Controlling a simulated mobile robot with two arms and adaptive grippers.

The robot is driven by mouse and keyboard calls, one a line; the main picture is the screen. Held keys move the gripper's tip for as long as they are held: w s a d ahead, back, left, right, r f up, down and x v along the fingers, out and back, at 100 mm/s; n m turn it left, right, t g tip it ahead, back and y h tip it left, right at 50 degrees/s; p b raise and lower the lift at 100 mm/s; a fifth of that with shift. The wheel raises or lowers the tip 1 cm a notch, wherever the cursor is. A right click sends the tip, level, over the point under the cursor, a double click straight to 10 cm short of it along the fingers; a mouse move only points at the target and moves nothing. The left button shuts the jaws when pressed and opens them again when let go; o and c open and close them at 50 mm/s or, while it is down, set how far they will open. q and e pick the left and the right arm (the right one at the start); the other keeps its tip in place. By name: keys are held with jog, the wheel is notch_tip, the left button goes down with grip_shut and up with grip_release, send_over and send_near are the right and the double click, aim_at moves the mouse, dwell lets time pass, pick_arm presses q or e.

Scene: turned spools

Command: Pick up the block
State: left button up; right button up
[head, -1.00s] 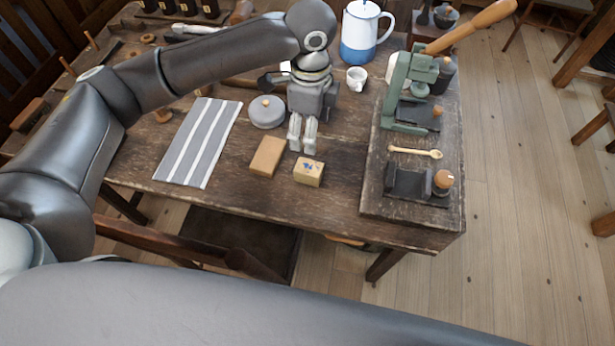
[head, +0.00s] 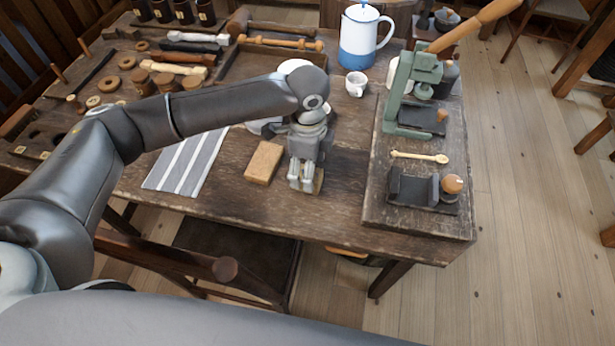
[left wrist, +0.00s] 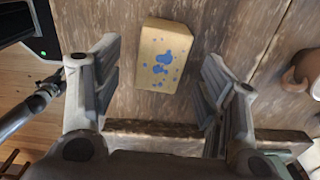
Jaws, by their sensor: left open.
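A small tan block with blue marks (left wrist: 165,55) lies on the table, between the spread fingers of my left gripper (left wrist: 160,75) in the left wrist view. I see bare space on both sides of it, and no finger touches it. In the head view my left gripper (head: 304,180) is over this block and hides most of it; only a sliver of the block (head: 319,181) shows at its right. The left gripper is open and empty. A plain tan block (head: 264,162) lies just left of the gripper. My right gripper is in neither view.
The wooden table (head: 345,215) has free room in front of the gripper. A board (head: 375,205) with a green press (head: 410,95) and a wooden spoon (head: 420,156) stands at right. A striped cloth (head: 185,165) lies at left. A small white cup (head: 355,84) stands behind.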

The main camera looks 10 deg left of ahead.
pick_arm(q)
notch_tip(320, 180, down, 4)
jog(key=shift+r, duration=0.2)
jog(key=c, duration=1.1)
jog(key=shift+r, duration=0.1)
jog(key=shift+c, duration=0.2)
